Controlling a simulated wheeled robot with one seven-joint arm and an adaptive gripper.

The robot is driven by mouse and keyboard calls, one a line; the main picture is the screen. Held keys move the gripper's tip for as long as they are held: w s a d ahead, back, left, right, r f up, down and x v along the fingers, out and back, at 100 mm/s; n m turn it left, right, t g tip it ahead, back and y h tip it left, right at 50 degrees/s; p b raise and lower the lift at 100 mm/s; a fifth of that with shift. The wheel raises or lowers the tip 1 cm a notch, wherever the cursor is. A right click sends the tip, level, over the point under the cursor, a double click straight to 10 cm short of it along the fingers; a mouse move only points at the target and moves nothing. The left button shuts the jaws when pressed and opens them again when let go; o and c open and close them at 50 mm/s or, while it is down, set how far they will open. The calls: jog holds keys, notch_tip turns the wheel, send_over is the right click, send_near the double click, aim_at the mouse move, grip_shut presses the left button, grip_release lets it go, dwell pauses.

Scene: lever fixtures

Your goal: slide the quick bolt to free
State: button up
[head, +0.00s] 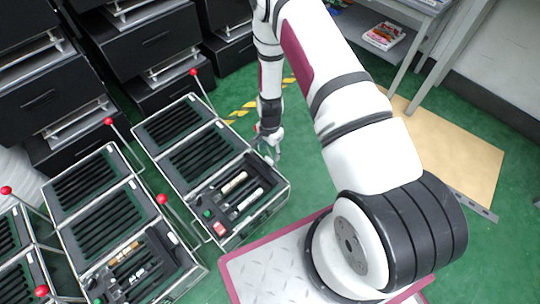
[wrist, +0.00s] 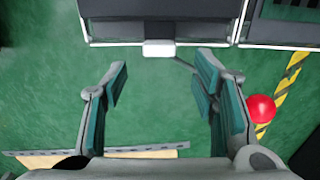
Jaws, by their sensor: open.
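My gripper (head: 272,153) is at the right side of an open case (head: 283,187) in the head view. In the wrist view my gripper (wrist: 162,78) is open, with nothing between its fingers. A pale block (wrist: 158,48) sits on the edge of a dark case, just beyond the fingertips. A thin rod runs from it to the right, passes behind the right finger and appears to lead to a red ball knob (wrist: 260,108) outside that finger. I cannot tell for certain which part is the quick bolt.
Other open cases (head: 48,190) with red-knobbed rods (head: 162,199) stand to the left. Black drawer units (head: 155,40) are behind. A tan board (head: 465,155) lies at the right. Green floor shows between the fingers, and yellow-black tape (wrist: 290,85) lies at the right.

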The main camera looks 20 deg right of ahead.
notch_tip(320, 180, up, 7)
jog(key=shift+f, duration=0.2)
dwell(0.5)
jog(key=s+a+r+n, duration=0.1)
jog(key=s+r+n, duration=0.1)
jog(key=r, duration=0.9)
jog(key=s+a+r+n, duration=0.2)
jog(key=r, duration=0.9)
jog(key=s+a+r+n, duration=0.1)
jog(key=s+r+n, duration=0.2)
jog(key=r, duration=0.7)
jog(key=s+r+n, duration=0.2)
jog(key=s+r, duration=0.3)
jog(key=s, duration=0.4)
jog(key=s+a+r+n, duration=0.1)
jog(key=s+r+n, duration=0.3)
jog(key=s, duration=0.5)
jog(key=s+r+n, duration=0.1)
jog(key=s+r, duration=0.4)
jog(key=s, duration=0.4)
notch_tip(320, 180, up, 33)
jog(key=t+p, duration=0.4)
jog(key=p, duration=2.7)
jog(key=shift+d, duration=0.2)
